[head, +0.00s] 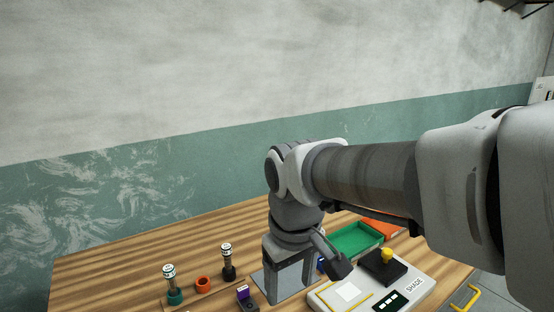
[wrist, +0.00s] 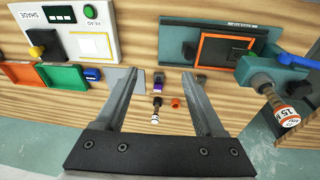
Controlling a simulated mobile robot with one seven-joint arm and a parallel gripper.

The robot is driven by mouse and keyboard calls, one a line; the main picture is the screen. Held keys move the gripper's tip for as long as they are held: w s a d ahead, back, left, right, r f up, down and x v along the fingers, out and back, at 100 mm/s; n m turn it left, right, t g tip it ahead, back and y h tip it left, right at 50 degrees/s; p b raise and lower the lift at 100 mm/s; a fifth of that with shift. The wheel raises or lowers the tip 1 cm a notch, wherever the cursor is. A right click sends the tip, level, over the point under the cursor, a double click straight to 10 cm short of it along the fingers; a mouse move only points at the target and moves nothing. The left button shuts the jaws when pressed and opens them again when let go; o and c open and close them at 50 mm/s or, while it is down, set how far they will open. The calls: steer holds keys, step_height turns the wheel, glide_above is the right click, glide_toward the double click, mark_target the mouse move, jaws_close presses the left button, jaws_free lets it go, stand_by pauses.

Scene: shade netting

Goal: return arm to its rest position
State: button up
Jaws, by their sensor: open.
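My gripper (head: 287,279) hangs from my arm over the wooden table in the head view, fingers pointing down. In the wrist view my gripper (wrist: 158,80) shows two grey fingers spread apart with nothing held between them. Past the gap lie a small purple and dark block (wrist: 158,85), an orange ring (wrist: 176,103) and a small post with a white labelled top (wrist: 155,112). The gripper appears above these things, but its exact height cannot be told. My arm reaches in from the right and hides part of the table.
A white SHADE panel (head: 415,285) with a yellow knob (head: 387,254) stands right of the gripper, with a green tray (head: 357,240) behind. Labelled posts on teal (head: 175,297) and black (head: 228,273) bases stand left. The wrist view shows a teal fixture (wrist: 205,36). The table's back left is clear.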

steer(key=s+d+r+m+t, duration=0.1)
steer(key=s+d+m+t, duration=0.2)
steer(key=s+d+m, duration=0.2)
steer(key=s+d, duration=0.3)
steer(key=d, duration=0.4)
steer(key=shift+s+r+m, duration=0.15)
steer(key=shift+s+m, duration=0.2)
steer(key=shift+m, duration=0.05)
steer(key=shift+s+d, duration=0.1)
steer(key=shift+s, duration=0.05)
steer(key=shift+c, duration=0.6)
steer(key=shift+s, duration=0.1)
steer(key=shift+c, duration=1.1)
